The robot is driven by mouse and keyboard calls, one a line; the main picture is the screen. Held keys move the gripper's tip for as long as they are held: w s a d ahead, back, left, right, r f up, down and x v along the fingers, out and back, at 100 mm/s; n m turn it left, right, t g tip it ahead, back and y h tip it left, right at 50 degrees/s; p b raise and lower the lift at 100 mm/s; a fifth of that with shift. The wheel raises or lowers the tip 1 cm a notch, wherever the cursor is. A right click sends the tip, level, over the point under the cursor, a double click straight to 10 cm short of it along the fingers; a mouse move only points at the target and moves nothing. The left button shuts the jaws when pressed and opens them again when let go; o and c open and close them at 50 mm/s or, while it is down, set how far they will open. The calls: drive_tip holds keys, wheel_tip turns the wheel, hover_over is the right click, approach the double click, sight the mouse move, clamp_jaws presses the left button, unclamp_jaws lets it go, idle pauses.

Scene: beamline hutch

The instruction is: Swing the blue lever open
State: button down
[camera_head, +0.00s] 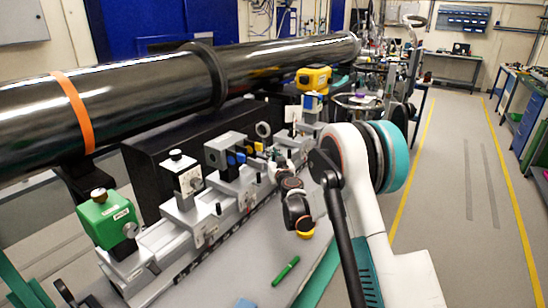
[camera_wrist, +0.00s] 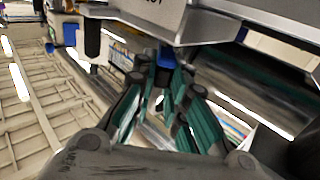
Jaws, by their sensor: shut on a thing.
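The blue lever (camera_head: 236,159) sits on the front of a grey block mounted on the rail, left of my gripper (camera_head: 262,160). In the wrist view, the lever (camera_wrist: 166,57) shows as a small blue piece between the tips of my gripper (camera_wrist: 168,74), just under the grey housing (camera_wrist: 185,18). My fingers, with green sides, are closed in on it. Much of the lever is hidden by the fingertips and the housing. In the head view the contact is too small to make out clearly.
A long black tube (camera_head: 130,98) with an orange band runs behind the rail. A green box (camera_head: 108,217) and a grey stage (camera_head: 182,180) stand to the left on the rail. A green marker (camera_head: 286,270) lies on the grey tabletop. The aisle floor (camera_head: 455,190) at right is clear.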

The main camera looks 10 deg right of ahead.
drive_tip(key=shift+a+m+h, duration=0.1)
drive_tip(key=shift+m+h, duration=0.2)
drive_tip(key=shift+h, duration=0.1)
drive_tip(key=c, duration=1.6)
unclamp_jaws()
drive_tip(key=s, duration=1.2)
